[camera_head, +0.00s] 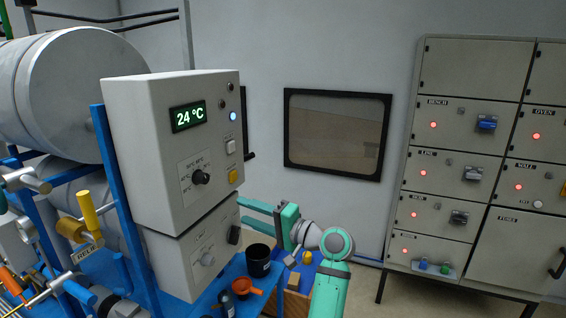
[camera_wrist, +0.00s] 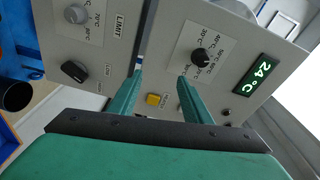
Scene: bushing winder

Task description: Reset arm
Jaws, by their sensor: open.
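My gripper (camera_head: 258,212) is open in the head view, its two teal fingers pointing left toward the grey control box (camera_head: 150,150). In the wrist view my gripper (camera_wrist: 160,85) is open and empty, with the box's panel ahead of the fingertips. A yellow button (camera_wrist: 154,99) shows between the fingers, and a black dial (camera_wrist: 201,56) lies just beyond the right fingertip. I cannot tell whether a fingertip touches the panel. The box display (camera_head: 188,117) reads 24 °C, and a blue-white light glows near it. My teal arm runs down to the bottom of the picture.
Below my gripper are a black cup (camera_head: 258,260), an orange funnel-like thing (camera_head: 243,288) and a wooden crate (camera_head: 290,302) with small parts. A blue frame and large grey drums (camera_head: 90,85) stand left. A grey switch cabinet (camera_head: 470,170) stands right.

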